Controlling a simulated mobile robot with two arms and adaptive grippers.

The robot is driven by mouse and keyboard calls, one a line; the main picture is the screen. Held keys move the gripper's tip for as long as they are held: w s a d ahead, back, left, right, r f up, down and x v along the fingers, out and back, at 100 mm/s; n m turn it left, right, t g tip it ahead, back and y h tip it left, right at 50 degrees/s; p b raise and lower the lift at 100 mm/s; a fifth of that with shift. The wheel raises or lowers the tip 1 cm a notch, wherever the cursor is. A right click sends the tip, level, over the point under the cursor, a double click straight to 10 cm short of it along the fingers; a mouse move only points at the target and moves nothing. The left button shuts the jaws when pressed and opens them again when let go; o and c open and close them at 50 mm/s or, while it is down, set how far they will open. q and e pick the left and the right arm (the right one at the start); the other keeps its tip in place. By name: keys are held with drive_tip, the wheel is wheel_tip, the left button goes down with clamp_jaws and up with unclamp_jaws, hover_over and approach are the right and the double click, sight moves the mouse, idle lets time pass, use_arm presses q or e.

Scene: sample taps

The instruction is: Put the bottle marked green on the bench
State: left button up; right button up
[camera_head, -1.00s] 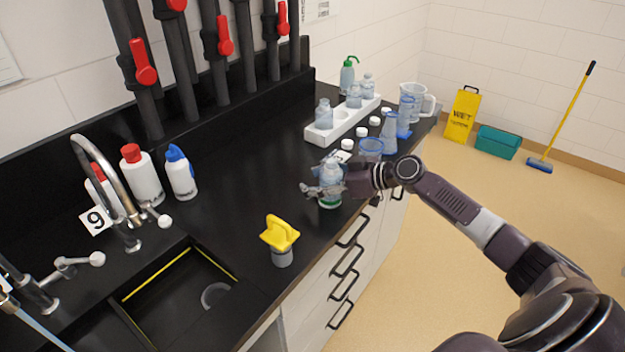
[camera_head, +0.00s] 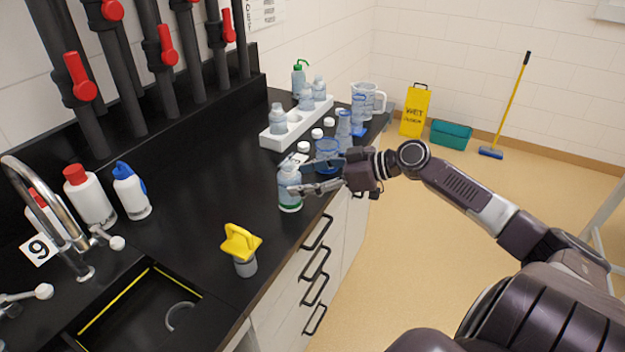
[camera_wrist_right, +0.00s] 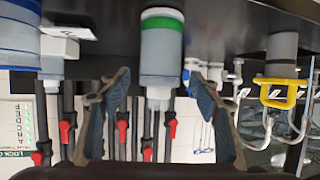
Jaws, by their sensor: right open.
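The clear bottle with a green band (camera_head: 290,202) stands upright on the black bench (camera_head: 215,190), near its front edge. My right gripper (camera_head: 297,178) is open at the bottle's right side, its fingers pointing at the upper part of the bottle. In the right wrist view, which is upside down, the green-banded bottle (camera_wrist_right: 162,58) shows ahead between the two spread fingers (camera_wrist_right: 153,95), with a gap on either side. My left gripper is not in view.
A white rack (camera_head: 297,122) with several bottles stands behind. A blue beaker (camera_head: 327,150) and flasks are close to my right gripper. A yellow-handled object (camera_head: 241,245) stands nearer the sink (camera_head: 140,310). White bottles stand by the tap (camera_head: 45,195). Bench left of the green-marked bottle is clear.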

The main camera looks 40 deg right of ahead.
drive_tip(key=shift+v, duration=1.1)
drive_tip(key=shift+f, duration=0.1)
